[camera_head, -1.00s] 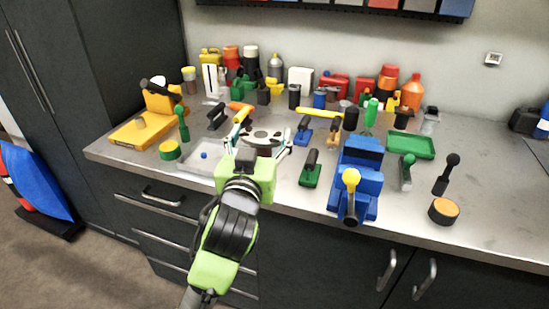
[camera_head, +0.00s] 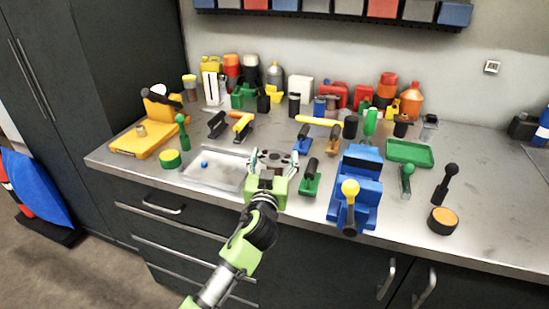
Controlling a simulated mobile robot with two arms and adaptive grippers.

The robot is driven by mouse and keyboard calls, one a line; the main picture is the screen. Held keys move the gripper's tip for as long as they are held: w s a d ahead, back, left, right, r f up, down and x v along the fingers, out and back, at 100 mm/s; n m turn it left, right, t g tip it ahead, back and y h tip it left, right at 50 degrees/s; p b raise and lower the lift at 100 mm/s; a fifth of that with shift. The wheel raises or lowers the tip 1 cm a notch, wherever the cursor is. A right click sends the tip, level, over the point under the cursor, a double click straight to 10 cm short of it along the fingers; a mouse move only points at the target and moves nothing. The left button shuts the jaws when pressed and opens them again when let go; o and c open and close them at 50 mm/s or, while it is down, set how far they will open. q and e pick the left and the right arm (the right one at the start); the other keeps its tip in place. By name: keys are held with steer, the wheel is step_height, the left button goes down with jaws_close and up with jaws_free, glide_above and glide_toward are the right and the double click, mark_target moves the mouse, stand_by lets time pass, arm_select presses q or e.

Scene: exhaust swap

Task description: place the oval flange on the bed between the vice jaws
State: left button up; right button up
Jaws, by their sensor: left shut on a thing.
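The oval flange (camera_head: 274,154), a dark-holed metallic plate, is held between the fingers of my left gripper (camera_head: 274,164). My left gripper is shut on it, in front of the bench's middle items and left of the vice. The blue vice (camera_head: 366,165) stands at the right centre of the bench, with a yellow-knobbed handle (camera_head: 350,188) towards the front. The flange is apart from the vice. The bed between the vice jaws is too small to make out clearly. My right gripper is not in view.
A green-based dark-handled tool (camera_head: 311,180) stands between my left gripper and the vice. A green tray (camera_head: 410,152) lies right of the vice. Bottles and cans line the wall.

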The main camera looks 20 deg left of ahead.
arm_select(q)
steer(key=shift+f, duration=0.1)
steer(key=shift+f+b, duration=0.15)
steer(key=shift+b, duration=0.15)
steer(key=o, duration=1.5)
